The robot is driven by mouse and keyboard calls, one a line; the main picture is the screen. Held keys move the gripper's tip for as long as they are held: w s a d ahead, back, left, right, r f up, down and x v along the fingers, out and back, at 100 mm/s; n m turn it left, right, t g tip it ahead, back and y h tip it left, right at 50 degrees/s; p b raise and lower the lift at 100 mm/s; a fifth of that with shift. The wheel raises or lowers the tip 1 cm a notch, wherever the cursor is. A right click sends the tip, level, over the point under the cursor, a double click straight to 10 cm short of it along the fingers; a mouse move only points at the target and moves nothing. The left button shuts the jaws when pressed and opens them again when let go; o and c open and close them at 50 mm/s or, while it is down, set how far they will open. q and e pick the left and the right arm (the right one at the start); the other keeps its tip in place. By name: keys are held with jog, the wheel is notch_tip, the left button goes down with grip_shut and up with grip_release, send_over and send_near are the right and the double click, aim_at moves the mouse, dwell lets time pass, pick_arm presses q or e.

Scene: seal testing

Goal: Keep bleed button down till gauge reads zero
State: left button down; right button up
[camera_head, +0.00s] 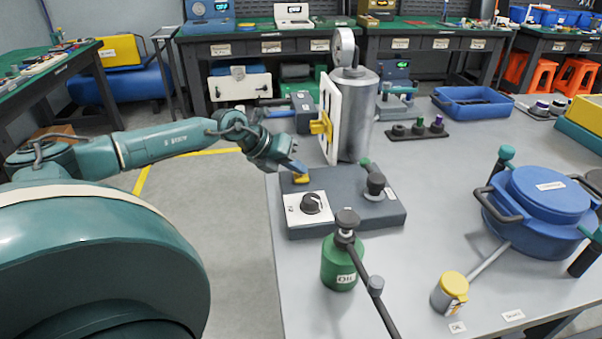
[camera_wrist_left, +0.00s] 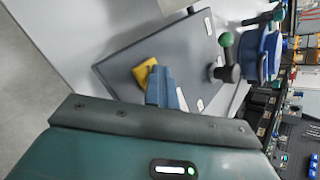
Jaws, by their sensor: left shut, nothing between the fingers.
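My left gripper (camera_head: 297,167) is shut and empty, its blue fingertips pointing down at the yellow button (camera_head: 301,178) on the back left of the dark grey test block (camera_head: 345,218). In the left wrist view the blue fingers (camera_wrist_left: 162,88) are right beside the yellow button (camera_wrist_left: 145,72) and partly overlap it. I cannot tell whether they touch it or how far down it is. The gauge (camera_head: 344,47) sits on top of the grey cylinder (camera_head: 357,115) behind the block. It is turned nearly edge-on, so its reading is hidden. My right gripper is not in view.
The block carries a black knob (camera_head: 311,203) on a white plate and a dark valve (camera_head: 375,184). A green oil can (camera_head: 339,263), a yellow-capped jar (camera_head: 450,293) and a blue pot (camera_head: 545,200) stand nearby. The table's left edge runs below my arm.

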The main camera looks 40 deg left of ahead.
aim_at(296, 176)
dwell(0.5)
pick_arm(q)
jog(key=shift+r+p, duration=0.7)
jog(key=shift+r, duration=0.15)
jog(key=shift+r+p, duration=1.9)
jog(key=shift+r, duration=0.7)
jog(key=shift+f, duration=0.1)
